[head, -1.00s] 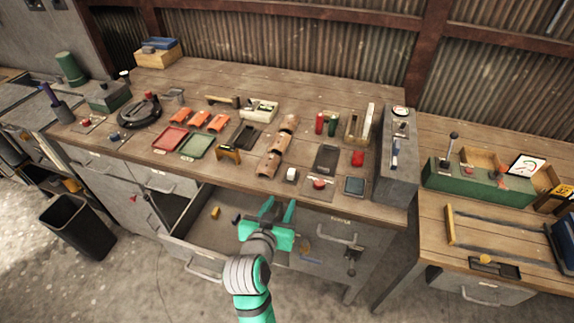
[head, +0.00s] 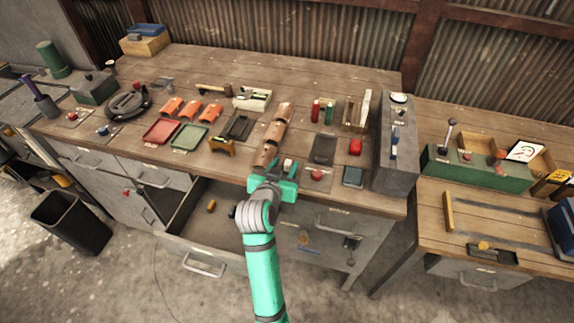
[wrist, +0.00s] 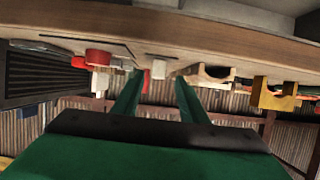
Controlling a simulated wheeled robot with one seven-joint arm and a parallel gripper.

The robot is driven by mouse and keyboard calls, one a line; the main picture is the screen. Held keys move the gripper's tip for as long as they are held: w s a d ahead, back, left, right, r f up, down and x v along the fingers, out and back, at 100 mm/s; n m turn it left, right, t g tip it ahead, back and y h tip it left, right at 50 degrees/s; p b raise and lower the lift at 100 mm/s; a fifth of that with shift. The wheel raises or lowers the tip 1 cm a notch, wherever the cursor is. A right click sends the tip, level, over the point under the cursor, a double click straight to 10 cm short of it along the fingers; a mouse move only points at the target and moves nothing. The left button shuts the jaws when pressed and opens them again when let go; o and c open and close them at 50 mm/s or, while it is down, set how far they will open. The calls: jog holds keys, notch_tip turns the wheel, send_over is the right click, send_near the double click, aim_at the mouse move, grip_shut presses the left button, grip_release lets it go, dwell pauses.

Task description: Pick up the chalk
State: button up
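A small white block (head: 288,164), which looks like the chalk, stands near the front edge of the workbench. It also shows in the wrist view (wrist: 158,68), ahead of my fingers and between their lines. My gripper (head: 272,182) is at the bench's front edge, just in front of the block and partly covering it in the head view. In the wrist view my gripper (wrist: 156,98) is open, with its two green fingers apart and nothing held. I cannot tell the exact gap to the block.
Brown arched pieces (head: 268,154) stand just left of the block. A red button on a plate (head: 317,175) is to its right, with a dark flat tray (head: 324,149) behind. The open drawer (head: 205,230) juts out below left. A grey box (head: 396,145) stands at the right.

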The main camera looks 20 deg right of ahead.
jog(key=shift+d+x, duration=0.2)
jog(key=shift+x, duration=0.85)
jog(key=shift+s+a, duration=0.1)
jog(key=shift+s, duration=0.1)
grip_shut()
jog(key=shift+r, duration=0.15)
